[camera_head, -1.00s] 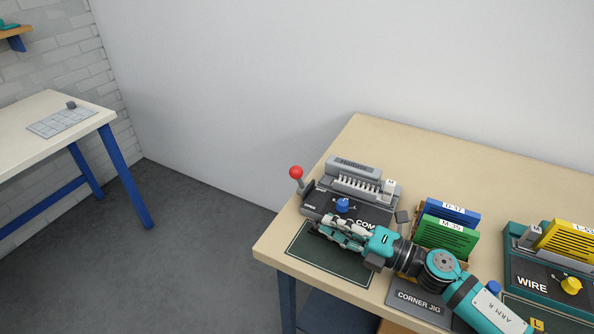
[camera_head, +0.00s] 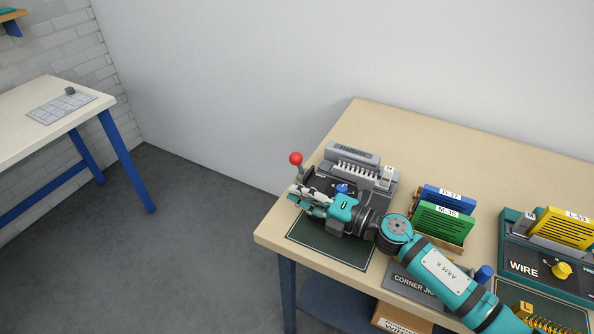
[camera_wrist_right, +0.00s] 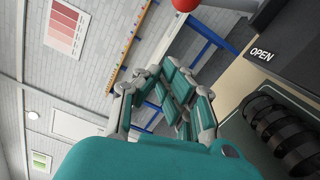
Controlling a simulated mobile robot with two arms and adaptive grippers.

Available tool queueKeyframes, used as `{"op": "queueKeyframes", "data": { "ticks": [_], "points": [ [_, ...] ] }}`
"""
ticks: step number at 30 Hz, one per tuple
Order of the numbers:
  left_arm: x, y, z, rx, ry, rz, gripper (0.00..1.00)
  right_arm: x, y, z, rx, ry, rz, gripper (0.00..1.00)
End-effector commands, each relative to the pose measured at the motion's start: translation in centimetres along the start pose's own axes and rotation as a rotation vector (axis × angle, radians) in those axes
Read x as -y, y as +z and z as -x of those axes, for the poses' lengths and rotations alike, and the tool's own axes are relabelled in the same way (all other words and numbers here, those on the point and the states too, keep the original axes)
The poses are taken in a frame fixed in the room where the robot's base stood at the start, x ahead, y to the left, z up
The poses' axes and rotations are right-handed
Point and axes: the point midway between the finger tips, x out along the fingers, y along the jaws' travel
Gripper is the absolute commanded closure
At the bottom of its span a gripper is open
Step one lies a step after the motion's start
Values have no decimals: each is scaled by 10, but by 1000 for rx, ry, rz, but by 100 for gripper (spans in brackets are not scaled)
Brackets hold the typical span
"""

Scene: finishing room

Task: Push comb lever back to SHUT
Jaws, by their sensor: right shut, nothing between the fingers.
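The comb machine (camera_head: 352,168) stands on the beige table, with a row of pale comb teeth across its top and a blue knob (camera_head: 341,188) on its front. Its lever rises at the left side and ends in a red ball (camera_head: 296,158). The red ball also shows at the top of the right wrist view (camera_wrist_right: 186,4). My right gripper (camera_head: 297,196) is shut and empty, in front of the machine's left end, a little below the red ball and apart from it. The word OPEN (camera_wrist_right: 261,55) shows on the machine's dark side. My left gripper is out of view.
A dark green mat (camera_head: 330,247) lies under my right arm. Blue and green books (camera_head: 445,222) stand right of the machine. The wire machine (camera_head: 540,268) and the corner jig (camera_head: 415,282) are further right. The floor left of the table is clear.

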Motion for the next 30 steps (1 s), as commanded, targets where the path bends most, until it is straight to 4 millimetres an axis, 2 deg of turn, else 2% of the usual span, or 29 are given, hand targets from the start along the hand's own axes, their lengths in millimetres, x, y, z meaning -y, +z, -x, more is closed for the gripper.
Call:
{"op": "queueKeyframes", "data": {
  "ticks": [3,6,12,30],
  "points": [
    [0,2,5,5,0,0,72,-3,0,-25,-1,3,-1,100],
    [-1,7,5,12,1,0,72,0,19,-26,3,-1,0,100],
    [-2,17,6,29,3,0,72,0,36,-30,0,-1,-2,100],
    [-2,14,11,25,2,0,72,-3,42,-30,0,-2,-24,100]
  ]
}}
